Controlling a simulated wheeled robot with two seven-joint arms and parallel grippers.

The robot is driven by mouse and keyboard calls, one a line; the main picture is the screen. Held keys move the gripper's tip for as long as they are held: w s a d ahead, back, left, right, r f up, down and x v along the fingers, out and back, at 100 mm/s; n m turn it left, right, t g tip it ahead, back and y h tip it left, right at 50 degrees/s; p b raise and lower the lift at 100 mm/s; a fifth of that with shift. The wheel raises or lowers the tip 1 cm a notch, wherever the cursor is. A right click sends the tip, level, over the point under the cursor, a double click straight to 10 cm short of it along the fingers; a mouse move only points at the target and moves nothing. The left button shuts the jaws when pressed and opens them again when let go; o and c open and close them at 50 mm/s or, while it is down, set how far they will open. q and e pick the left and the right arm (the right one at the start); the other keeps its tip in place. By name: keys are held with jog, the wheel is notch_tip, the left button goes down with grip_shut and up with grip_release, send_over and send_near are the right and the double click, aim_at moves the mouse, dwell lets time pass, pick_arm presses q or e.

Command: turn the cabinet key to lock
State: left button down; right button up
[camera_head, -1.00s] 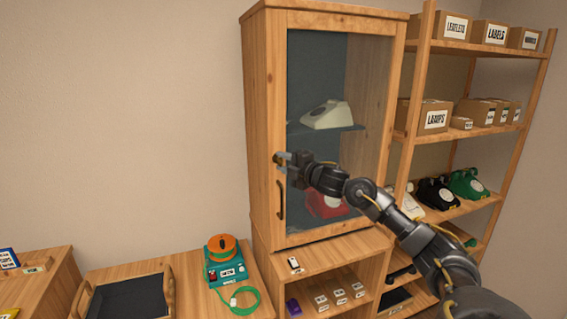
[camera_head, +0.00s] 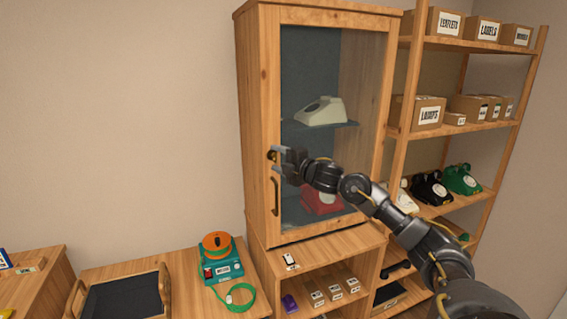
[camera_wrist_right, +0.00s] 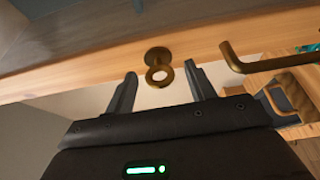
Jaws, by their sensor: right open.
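The wooden cabinet (camera_head: 258,120) has a glazed door, closed in its frame. The brass key (camera_wrist_right: 159,73) with a round ring bow sticks out of a round lock plate on the door's wooden edge. In the head view the key (camera_head: 271,155) is a small dark spot beside my fingertips. My right gripper (camera_head: 279,160) is at the lock, above the door handle (camera_head: 276,197). In the wrist view my right gripper (camera_wrist_right: 163,86) is open, one finger on each side of the ring, with gaps showing on both sides. My left gripper is out of view.
Behind the glass are a cream phone (camera_head: 321,111) and a red phone (camera_head: 321,201). The handle (camera_wrist_right: 268,62) projects close to the right finger in the wrist view. An open shelf (camera_head: 473,130) with boxes and phones stands right. A dark tray (camera_head: 166,288) lies lower left.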

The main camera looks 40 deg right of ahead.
jog(key=s+b, duration=0.6)
jog(key=s, duration=0.4)
jog(key=shift+s+d, duration=0.25)
jog(key=shift+s, duration=0.05)
